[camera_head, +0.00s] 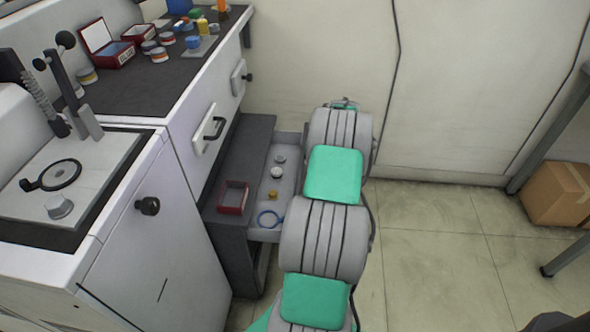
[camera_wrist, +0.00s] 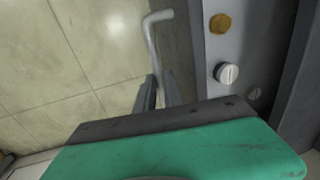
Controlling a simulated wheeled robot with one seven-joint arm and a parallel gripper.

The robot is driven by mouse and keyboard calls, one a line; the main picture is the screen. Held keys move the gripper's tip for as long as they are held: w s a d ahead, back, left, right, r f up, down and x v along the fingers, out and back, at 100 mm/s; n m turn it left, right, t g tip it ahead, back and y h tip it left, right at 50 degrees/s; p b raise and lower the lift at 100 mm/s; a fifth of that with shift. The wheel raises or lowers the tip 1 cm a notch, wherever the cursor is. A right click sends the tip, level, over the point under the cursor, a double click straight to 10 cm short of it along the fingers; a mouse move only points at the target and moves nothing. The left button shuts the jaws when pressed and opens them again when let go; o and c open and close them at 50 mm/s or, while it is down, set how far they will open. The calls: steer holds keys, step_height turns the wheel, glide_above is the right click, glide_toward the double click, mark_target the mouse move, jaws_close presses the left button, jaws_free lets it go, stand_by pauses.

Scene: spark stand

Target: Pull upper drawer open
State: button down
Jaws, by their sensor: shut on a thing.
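The pulled-out drawer (camera_head: 287,190) has a light grey tray inside and sticks out to the right from a dark low cabinet (camera_head: 240,150). Its front is hidden behind my arm in the head view. In the wrist view its light grey inside (camera_wrist: 228,50) lies at the right, beyond a dark front panel (camera_wrist: 178,35). My gripper (camera_wrist: 158,92) is shut on a light grey bent bar handle (camera_wrist: 152,35) alongside that front. The gripper is hidden in the head view. Whether this is the upper drawer of the cabinet cannot be told.
White cabinets with a dark counter (camera_head: 140,85) stand at left. A cardboard box (camera_head: 556,194) sits at right; floor between is clear.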

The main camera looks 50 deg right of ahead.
steer(key=s+d, duration=0.4)
steer(key=s, duration=0.2)
steer(key=shift+d+p, duration=0.25)
steer(key=shift+p, duration=0.1)
steer(key=c, duration=1.5)
jaws_free()
steer(key=shift+w, duration=0.1)
steer(key=shift+o, duration=0.2)
step_height(320, 180, up, 8)
steer(key=s+p, duration=0.1)
steer(key=shift+d+f+p, duration=0.2)
steer(key=shift+d+p, duration=0.15)
steer(key=shift+d, duration=0.1)
steer(key=shift+s, duration=0.1)
